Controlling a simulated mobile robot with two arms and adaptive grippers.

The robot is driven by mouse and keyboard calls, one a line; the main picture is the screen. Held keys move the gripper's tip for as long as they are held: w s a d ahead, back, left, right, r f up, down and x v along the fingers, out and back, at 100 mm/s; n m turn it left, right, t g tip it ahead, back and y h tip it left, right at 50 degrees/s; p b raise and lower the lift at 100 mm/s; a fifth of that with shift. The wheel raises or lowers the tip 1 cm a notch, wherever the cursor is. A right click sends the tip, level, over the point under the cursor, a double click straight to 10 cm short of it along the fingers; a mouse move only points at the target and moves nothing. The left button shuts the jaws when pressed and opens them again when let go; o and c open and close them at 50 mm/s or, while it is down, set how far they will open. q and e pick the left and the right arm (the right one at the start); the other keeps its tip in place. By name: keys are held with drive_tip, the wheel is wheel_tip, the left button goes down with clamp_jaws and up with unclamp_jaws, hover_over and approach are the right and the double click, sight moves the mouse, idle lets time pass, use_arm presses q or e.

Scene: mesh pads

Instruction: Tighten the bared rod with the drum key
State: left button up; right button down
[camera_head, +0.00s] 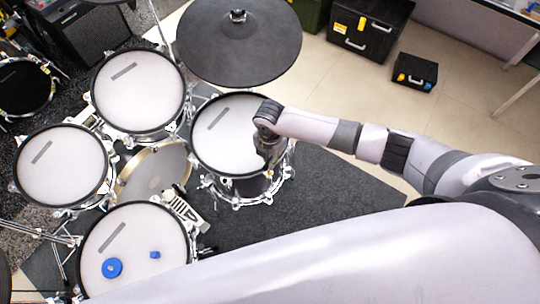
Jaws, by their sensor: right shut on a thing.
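My right gripper (269,160) points down at the front right rim of the right-hand drum (225,135), which has a white mesh head and a dark hoop. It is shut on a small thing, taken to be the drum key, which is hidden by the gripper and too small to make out. The bared rod cannot be told apart; the gripper and wrist cover that part of the rim. Whether the key touches a rod cannot be seen. My left gripper is not in view.
More white drums stand at upper left (138,90), left (62,165) and below (135,250). The lower drum bears a blue disc (112,268) and a small blue piece (155,254). A dark cymbal pad (240,40) overhangs behind. Black cases (370,28) stand on the floor.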

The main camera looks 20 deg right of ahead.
wheel_tip(320, 180, down, 2)
drive_tip(key=shift+f+b, duration=0.1)
drive_tip(key=shift+b, duration=0.35)
drive_tip(key=c, duration=2.2)
unclamp_jaws()
clamp_jaws()
